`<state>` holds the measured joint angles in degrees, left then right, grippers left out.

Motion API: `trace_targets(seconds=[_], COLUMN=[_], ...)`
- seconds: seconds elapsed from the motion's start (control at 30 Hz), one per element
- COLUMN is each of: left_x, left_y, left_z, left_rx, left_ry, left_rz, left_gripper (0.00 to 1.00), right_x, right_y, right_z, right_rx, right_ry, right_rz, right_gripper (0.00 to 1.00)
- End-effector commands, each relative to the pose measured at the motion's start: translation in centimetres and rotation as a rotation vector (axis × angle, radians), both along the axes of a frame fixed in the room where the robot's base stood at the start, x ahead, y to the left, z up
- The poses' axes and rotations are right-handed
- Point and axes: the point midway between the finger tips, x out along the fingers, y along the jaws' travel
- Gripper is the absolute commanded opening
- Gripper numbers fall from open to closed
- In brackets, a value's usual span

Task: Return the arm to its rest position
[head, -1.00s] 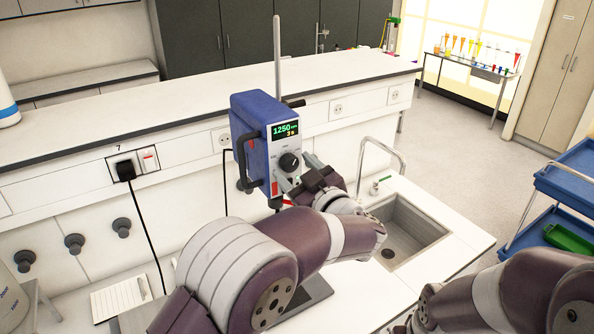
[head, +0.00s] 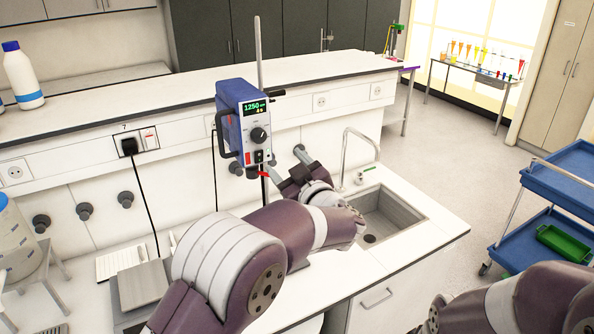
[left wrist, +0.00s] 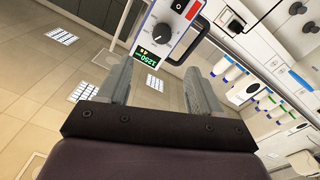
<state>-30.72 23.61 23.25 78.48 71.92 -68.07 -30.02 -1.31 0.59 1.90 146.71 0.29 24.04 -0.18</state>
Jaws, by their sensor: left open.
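My left arm comes in from the lower left in the head view, across the bench. Its gripper (head: 286,176) is open and empty, just below and to the right of the blue stirrer unit (head: 243,125). The unit hangs on a vertical metal rod and its display reads 1250. In the left wrist view the two fingers (left wrist: 160,90) stand apart with nothing between them. The stirrer's face, with its knob and green display, shows just past the fingertips (left wrist: 165,30). Part of my right arm shows at the lower right of the head view; its gripper is out of frame.
A sink (head: 385,212) with a curved tap (head: 362,150) lies to the right of my left gripper. A white bottle (head: 22,75) stands on the upper ledge. A notepad (head: 118,262) lies on the bench. A blue cart (head: 560,185) stands at the right.

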Motion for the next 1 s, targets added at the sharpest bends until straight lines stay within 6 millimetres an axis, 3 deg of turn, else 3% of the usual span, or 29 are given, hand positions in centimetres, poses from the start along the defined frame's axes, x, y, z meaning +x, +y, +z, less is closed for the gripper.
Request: trace_targets(seconds=[0.43, 0.53, 0.6, 0.67, 0.7, 0.77, 0.8, 0.9, 1.0], left_x=[0.3, 1.5, 0.7, -2.0, -4.6, -8.9, -11.9, -19.7, -26.4], left_y=[0.0, -3.2, -6.8, -8.3, -8.0, -6.3, -4.8, 0.0, 4.8], left_z=[-0.3, -2.8, -7.0, -12.8, -16.4, -20.7, -23.2, -28.1, -31.1], left_rx=[-0.024, -0.068, -0.071, -0.066, -0.064, -0.062, -0.059, -0.052, -0.045], left_ry=[0.000, 0.071, 0.226, 0.438, 0.585, 0.793, 0.924, 1.218, 1.441], left_rz=[-0.017, -0.195, -0.425, -0.621, -0.712, -0.795, -0.827, -0.852, -0.829], left_gripper=[0.65, 0.65, 0.65, 0.65, 0.65, 0.65, 0.65, 0.65, 0.65], right_x=[0.0, 0.0, 0.0, 0.0, 0.0, 0.0, 0.0, 0.1, 0.1], right_y=[0.0, 0.0, 0.0, 0.0, 0.0, 0.0, 0.0, 0.0, 0.1], right_z=[0.0, 0.0, -0.2, -1.7, -2.7, -4.0, -4.8, -7.0, -9.0], right_rx=[0.000, 0.000, 0.000, 0.000, 0.000, 0.000, 0.000, 0.000, 0.000], right_ry=[0.000, 0.000, 0.000, -0.001, 0.000, 0.000, 0.000, 0.000, 0.000], right_rz=[0.000, 0.000, 0.000, 0.000, 0.000, 0.000, 0.000, 0.000, 0.000], right_gripper=[0.00, 0.00, 0.00, 0.00, 0.00, 0.00, 0.00, 0.00, 0.00])
